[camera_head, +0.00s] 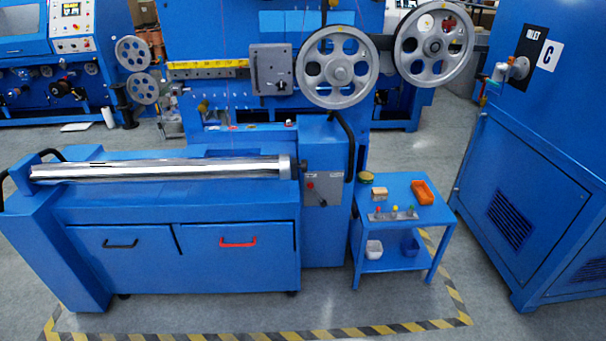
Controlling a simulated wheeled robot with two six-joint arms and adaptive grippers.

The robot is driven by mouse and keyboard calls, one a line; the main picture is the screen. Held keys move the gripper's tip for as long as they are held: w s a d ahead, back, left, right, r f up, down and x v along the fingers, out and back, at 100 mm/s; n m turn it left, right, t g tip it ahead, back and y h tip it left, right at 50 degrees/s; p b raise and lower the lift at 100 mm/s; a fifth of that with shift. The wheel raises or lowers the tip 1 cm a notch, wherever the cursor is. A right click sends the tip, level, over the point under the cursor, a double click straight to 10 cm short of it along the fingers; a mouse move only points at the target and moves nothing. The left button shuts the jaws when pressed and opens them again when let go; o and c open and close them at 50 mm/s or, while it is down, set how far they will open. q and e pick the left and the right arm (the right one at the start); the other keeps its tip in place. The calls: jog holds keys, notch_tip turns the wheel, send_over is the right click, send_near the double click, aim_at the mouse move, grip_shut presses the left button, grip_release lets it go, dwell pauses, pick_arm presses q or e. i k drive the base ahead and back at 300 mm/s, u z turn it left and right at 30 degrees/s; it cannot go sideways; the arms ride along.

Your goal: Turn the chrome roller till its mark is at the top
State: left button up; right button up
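The chrome roller (160,169) lies level across the top of the blue machine bench (185,205), from a blue end block at the left to a grey collar (285,167) at the right. Bright and dark streaks run along its shiny surface. A small dark part (304,165) sits just right of the collar. Neither of my grippers is in view.
Two spoked pulleys (338,68) (434,45) stand above. A blue side table (440,213) holds an orange tray (423,192) and small items. Striped tape (400,328) edges clear floor in front.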

aim_at(237, 168)
jog(key=z, duration=1.25)
jog(key=i, duration=1.2)
jog(key=u, duration=3.45)
jog(key=i, duration=1.85)
jog(key=z, duration=2.4)
